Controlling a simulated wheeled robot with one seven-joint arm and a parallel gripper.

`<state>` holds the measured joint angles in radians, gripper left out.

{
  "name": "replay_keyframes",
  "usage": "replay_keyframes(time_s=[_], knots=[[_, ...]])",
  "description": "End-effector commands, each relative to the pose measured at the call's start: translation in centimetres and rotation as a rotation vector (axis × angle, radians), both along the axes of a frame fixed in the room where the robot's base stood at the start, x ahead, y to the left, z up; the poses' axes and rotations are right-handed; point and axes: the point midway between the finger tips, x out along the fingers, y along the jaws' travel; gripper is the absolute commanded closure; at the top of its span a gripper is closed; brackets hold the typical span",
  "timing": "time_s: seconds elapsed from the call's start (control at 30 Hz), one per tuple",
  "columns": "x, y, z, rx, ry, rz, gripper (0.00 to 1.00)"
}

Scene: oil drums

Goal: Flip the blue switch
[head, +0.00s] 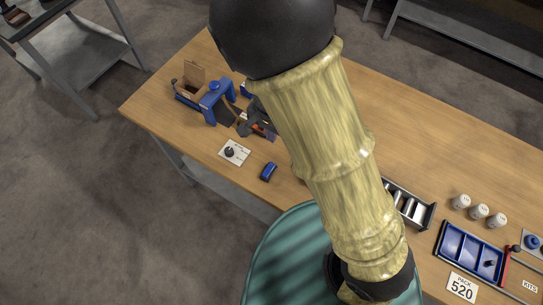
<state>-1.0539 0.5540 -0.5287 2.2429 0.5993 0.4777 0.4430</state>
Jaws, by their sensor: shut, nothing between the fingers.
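A small blue piece with a dark base (269,171), which looks like the blue switch, sits on the wooden table near its front edge. It is too small to tell which way it is set. My gripper (256,127) is the dark shape beyond it, above the table and partly hidden by my arm. It is shut and empty, and apart from the blue piece.
A white plate with a black knob (234,152) lies left of the blue piece. A blue frame (214,98) with a cardboard box (193,77) stands farther back. A metal rack (412,207), white jars (479,211) and a blue tray (470,254) are at right.

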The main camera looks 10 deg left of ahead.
Motion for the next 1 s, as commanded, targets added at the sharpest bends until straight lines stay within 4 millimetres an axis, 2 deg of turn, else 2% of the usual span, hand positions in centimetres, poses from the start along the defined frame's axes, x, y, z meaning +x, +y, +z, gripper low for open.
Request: replay_keyframes(time_s=[0.27,0.8,1.0], knots=[[0.0,-0.1,-1.2,-0.001,0.003,0.000,1.00],[0.0,-0.2,-10.4,-0.002,0.004,-0.002,1.00],[0.1,-0.1,-13.2,0.000,0.002,0.000,1.00]])
